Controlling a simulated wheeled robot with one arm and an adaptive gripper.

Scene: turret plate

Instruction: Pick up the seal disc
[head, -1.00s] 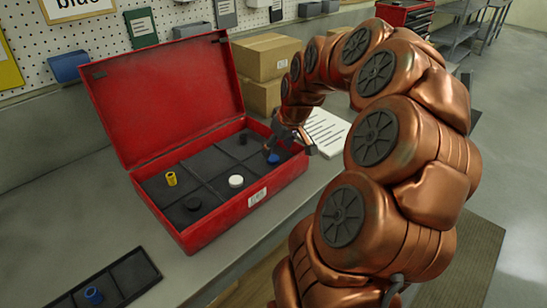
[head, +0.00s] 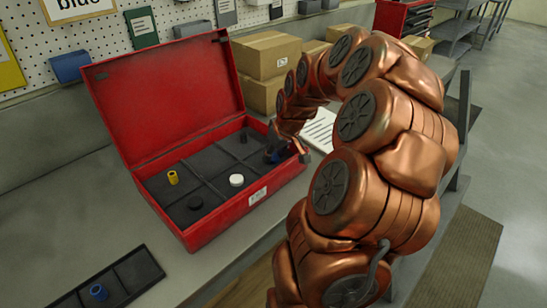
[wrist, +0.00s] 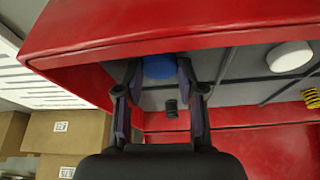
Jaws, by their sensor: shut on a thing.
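A blue round piece, which looks like the seal disc (wrist: 159,68), is between my fingertips in the wrist view. My gripper (head: 277,153) is shut on it at the right end of the open red box (head: 228,207). In the wrist view my gripper (wrist: 160,78) shows one finger on each side of the disc. The fingers partly cover it, and I cannot tell whether it touches the box floor.
The box also holds a white disc (head: 236,180), a yellow coil (head: 173,177), a black disc (head: 195,202) and a dark coil (head: 243,137). A black tray (head: 130,279) with a blue cylinder (head: 98,291) lies front left. Cardboard boxes (head: 268,55) stand behind.

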